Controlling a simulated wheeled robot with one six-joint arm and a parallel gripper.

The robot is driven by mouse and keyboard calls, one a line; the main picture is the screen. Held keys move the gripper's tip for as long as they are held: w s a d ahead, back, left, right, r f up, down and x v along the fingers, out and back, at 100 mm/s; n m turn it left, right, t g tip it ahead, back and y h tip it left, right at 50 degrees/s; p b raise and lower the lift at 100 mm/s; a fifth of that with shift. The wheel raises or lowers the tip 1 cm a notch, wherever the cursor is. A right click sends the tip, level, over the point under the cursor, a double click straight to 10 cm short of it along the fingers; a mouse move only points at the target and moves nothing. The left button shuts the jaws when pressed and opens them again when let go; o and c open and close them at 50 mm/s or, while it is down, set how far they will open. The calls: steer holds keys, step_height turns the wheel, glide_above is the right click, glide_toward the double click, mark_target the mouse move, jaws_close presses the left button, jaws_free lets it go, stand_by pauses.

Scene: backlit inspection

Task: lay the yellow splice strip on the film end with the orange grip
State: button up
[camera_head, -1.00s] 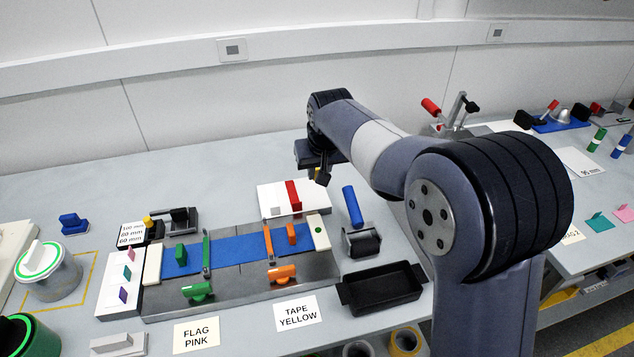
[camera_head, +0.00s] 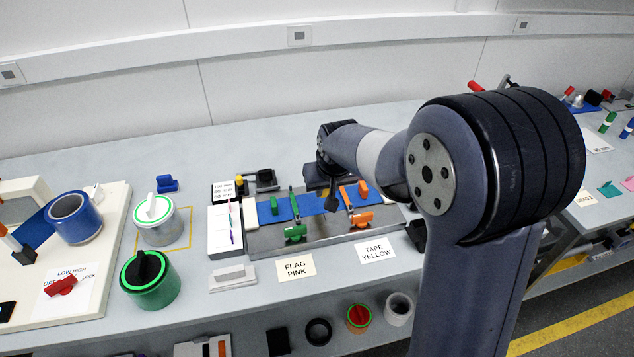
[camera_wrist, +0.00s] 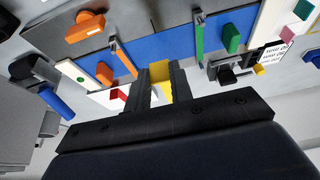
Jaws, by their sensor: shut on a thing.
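The yellow splice strip (camera_wrist: 160,79) shows between the two fingers of my gripper (camera_wrist: 160,90) in the wrist view. My gripper is shut on it. In the head view my gripper (camera_head: 331,203) is over the middle of the splicing block, and the strip cannot be made out there. The blue film end with the orange grip (camera_head: 362,189) lies on the block's right side; the orange grip (camera_wrist: 104,74) is left of my gripper in the wrist view. The other blue film end (camera_head: 272,212) carries a green grip (camera_head: 274,206). The strip appears above the film; the gap is unclear.
An orange clamp bar (camera_wrist: 123,58) and a green clamp bar (camera_wrist: 199,40) cross the film on either side of my gripper. Their levers, orange (camera_head: 361,219) and green (camera_head: 295,232), stand at the front. A TAPE YELLOW card (camera_head: 375,250) lies in front.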

steer(key=shift+f, duration=0.1)
steer(key=shift+f+b, duration=2.35)
steer(key=shift+f, duration=0.45)
steer(key=shift+f, duration=0.15)
steer(key=shift+f+b, duration=0.9)
steer(key=shift+f, duration=0.15)
steer(key=o, duration=0.8)
steer(key=shift+o, duration=0.2)
steer(key=shift+r, duration=0.1)
